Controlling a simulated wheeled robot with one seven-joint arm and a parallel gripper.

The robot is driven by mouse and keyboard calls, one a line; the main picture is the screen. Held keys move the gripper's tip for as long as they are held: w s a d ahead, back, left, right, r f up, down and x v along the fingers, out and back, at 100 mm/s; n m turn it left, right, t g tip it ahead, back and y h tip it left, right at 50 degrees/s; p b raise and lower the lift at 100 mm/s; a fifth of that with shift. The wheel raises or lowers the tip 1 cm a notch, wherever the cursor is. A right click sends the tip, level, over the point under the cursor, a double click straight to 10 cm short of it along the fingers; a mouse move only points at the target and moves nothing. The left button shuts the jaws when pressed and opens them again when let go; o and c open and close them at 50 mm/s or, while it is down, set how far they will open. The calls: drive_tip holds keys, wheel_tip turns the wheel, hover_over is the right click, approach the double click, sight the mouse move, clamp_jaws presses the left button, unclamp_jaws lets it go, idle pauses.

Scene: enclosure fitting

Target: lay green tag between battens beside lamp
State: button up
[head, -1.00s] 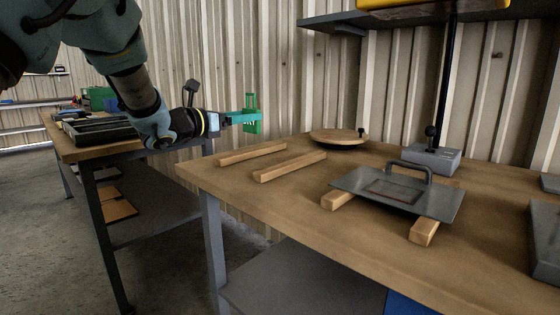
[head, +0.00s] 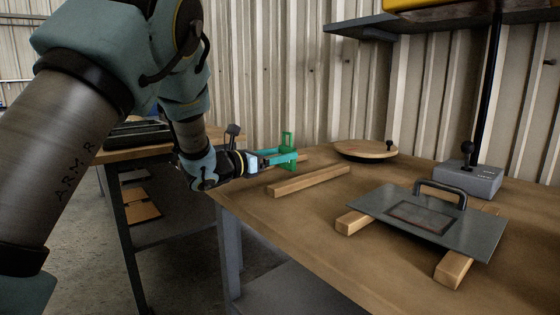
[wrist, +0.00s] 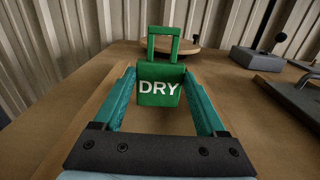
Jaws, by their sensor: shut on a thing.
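The green tag (head: 288,143) has a loop handle, and white letters "DRY" show on its face in the wrist view (wrist: 159,88). My gripper (head: 282,158) is shut on it and holds it upright near the table's left end. A bare wooden batten (head: 308,181) lies nearest the gripper; a second one is mostly hidden behind the gripper and tag. Another pair of battens, the left one (head: 353,222) and the right one (head: 453,270), lies under a grey plate with a handle (head: 432,218). The lamp has a grey base (head: 468,180), a black post and a yellow head.
The wooden table (head: 330,255) has clear room at its front left. A round wooden board with a black knob (head: 366,151) lies at the back. A shelf (head: 380,28) is on the corrugated wall. Another bench (head: 115,155) with dark trays stands at the left.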

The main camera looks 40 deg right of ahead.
drive_tip(key=shift+f, duration=0.85)
drive_tip(key=shift+f, duration=0.1)
drive_tip(key=o, duration=1.3)
drive_tip(key=a, duration=0.4)
drive_tip(key=a+b, duration=0.1)
drive_tip(key=a, duration=0.7)
drive_tip(key=shift+w+b, duration=0.35)
drive_tip(key=shift+b, duration=0.05)
